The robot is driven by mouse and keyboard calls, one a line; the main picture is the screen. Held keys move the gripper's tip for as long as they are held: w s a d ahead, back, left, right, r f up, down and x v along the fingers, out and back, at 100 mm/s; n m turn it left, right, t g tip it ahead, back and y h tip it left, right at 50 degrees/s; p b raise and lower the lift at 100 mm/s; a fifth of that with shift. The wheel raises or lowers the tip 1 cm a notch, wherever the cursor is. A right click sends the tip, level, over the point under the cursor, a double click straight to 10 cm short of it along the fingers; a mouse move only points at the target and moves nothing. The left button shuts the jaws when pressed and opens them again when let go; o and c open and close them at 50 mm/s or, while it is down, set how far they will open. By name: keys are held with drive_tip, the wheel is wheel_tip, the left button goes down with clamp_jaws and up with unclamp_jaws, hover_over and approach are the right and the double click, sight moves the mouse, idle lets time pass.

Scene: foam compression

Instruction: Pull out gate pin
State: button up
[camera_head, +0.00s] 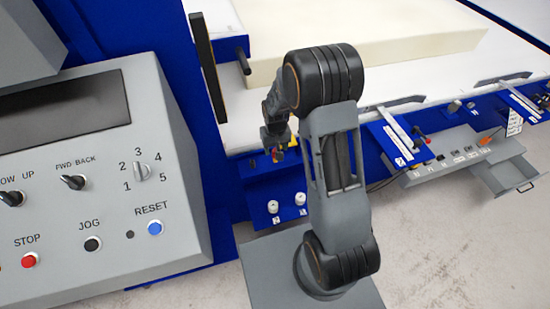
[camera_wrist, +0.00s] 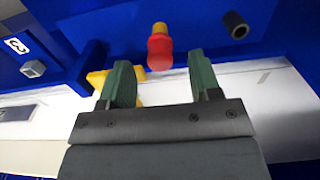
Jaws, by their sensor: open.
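A red knob with a yellow end (camera_wrist: 160,50), which looks like the gate pin, shows in the wrist view against the blue frame. My gripper (camera_wrist: 160,76) is open, with its two green fingers apart. In the picture the knob's near end lies between the fingertips, with a gap on each side. I cannot tell the depth between them. In the head view my gripper (camera_head: 275,145) reaches down at the blue frame's edge, just left of my arm, and largely hides the pin.
A yellow bracket (camera_wrist: 103,80) sits by the left finger. A dark round stub (camera_wrist: 236,25) sticks out at the right. A foam block (camera_head: 370,50) lies on the white bed behind my arm. A grey control panel (camera_head: 100,190) fills the left of the head view.

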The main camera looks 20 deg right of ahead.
sight(275, 150)
drive_tip(key=shift+f+b, duration=0.8)
drive_tip(key=shift+f, duration=0.7)
idle(0.3)
clamp_jaws()
idle(0.4)
drive_tip(key=shift+r, duration=0.3)
drive_tip(key=shift+r+p, duration=1.9)
drive_tip(key=shift+r, duration=0.85)
